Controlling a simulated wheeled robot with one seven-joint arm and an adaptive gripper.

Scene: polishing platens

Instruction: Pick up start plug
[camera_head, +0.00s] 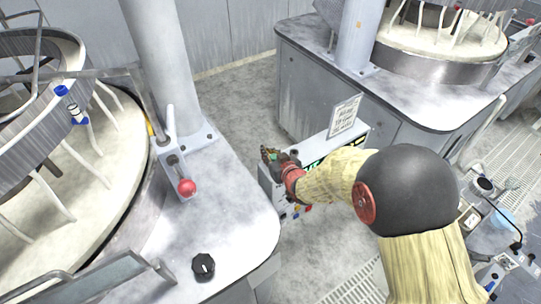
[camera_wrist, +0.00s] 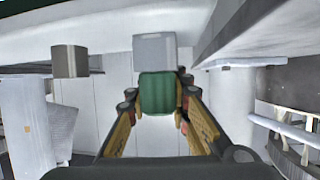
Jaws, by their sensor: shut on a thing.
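My gripper (camera_head: 275,157) is beside the top of a low grey control box between the two machines. In the wrist view my gripper (camera_wrist: 158,98) has its two fingers closed on a green block, which I take to be the start plug (camera_wrist: 157,92). A light grey block (camera_wrist: 154,50) shows directly above and behind it; I cannot tell whether it is part of the plug. In the head view only a small bit of green shows at the fingertips, and the plug is mostly hidden by the gripper.
The control box (camera_head: 268,188) has coloured buttons on its front and a printed sign (camera_head: 344,116) on top. The left machine table (camera_head: 235,225) carries a red-knobbed lever (camera_head: 186,187) and a black knob (camera_head: 203,265). Another platen machine (camera_head: 300,70) stands behind. Floor shows between them.

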